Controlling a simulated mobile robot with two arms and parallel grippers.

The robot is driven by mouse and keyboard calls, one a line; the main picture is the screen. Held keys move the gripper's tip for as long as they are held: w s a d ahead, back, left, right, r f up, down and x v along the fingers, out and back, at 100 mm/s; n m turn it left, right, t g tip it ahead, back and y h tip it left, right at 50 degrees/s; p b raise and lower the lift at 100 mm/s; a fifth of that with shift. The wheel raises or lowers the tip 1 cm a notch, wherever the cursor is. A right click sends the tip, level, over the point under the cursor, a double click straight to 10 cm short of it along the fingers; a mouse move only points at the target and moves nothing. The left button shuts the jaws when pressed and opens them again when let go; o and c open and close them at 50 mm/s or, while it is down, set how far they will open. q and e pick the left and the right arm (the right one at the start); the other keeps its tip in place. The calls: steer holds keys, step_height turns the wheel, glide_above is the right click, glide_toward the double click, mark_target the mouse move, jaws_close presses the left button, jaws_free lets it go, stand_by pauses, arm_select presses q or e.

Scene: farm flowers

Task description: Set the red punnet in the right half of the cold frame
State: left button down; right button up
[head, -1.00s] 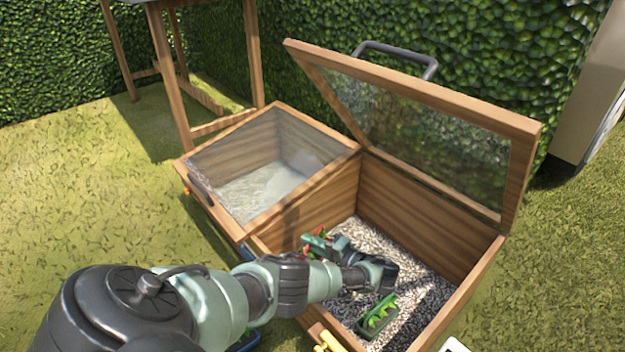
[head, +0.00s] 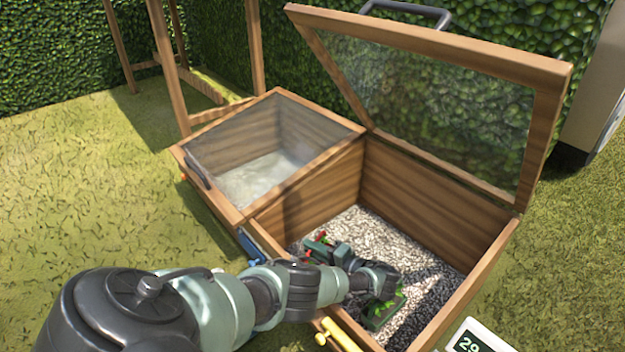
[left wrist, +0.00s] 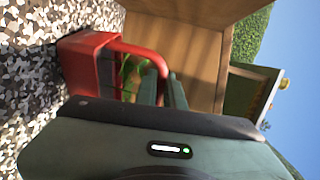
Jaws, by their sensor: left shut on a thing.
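The red punnet (left wrist: 85,65) shows in the left wrist view with green leaves inside and a red handle. My left gripper (left wrist: 168,88) is shut on that handle. In the head view my left gripper (head: 330,250) is down inside the open right half of the cold frame (head: 420,185), near the middle divider. Only small red bits of the punnet (head: 320,237) show there. The punnet is at or just above the gravel; I cannot tell if it touches. My right gripper is not in view.
A green punnet with leaves (head: 383,312) sits on the gravel near the front, partly behind my wrist. The right glass lid (head: 430,100) stands open; the left lid (head: 270,150) is shut. A yellow handle (head: 335,335) is at the front. A display (head: 475,340) is at the lower right.

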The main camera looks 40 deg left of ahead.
arm_select(q)
steer(key=shift+f, duration=0.15)
steer(key=c, duration=1.5)
jaws_free()
steer(key=shift+r, duration=0.3)
steer(key=p+v, duration=0.1)
steer(key=v, duration=0.6)
steer(key=shift+d+f+p, duration=0.1)
steer(key=shift+d+p, duration=0.1)
steer(key=shift+p, duration=0.1)
